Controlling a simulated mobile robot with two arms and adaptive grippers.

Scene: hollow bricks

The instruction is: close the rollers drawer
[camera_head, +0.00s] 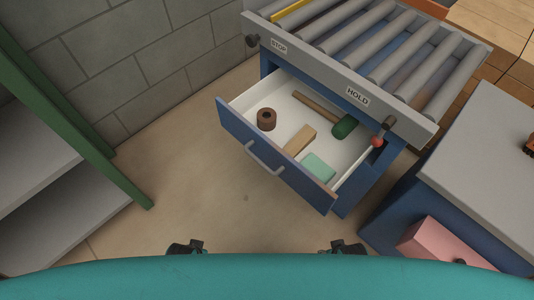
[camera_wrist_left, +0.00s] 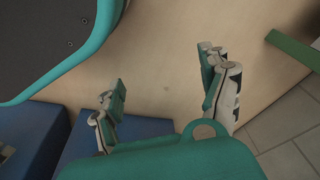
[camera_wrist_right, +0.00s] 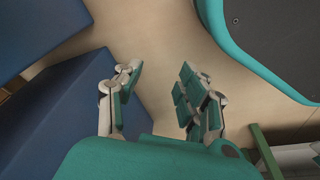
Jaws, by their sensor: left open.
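The rollers drawer (camera_head: 272,164) is pulled open below the roller conveyor (camera_head: 365,60) in the head view. It has a blue front with a light grey bar handle (camera_head: 264,160) and a white inside. In it lie a brown spool (camera_head: 266,119), a mallet with a green head (camera_head: 345,126), a tan block (camera_head: 300,140) and a pale green block (camera_head: 318,167). My left gripper (camera_wrist_left: 165,98) is open and empty over the floor. My right gripper (camera_wrist_right: 158,85) is also open and empty. Both are apart from the drawer; in the head view only their dark tops show at the bottom edge.
A green-framed shelf (camera_head: 75,120) stands at the left. A block wall (camera_head: 130,50) is behind. The floor (camera_head: 200,190) before the drawer is clear.

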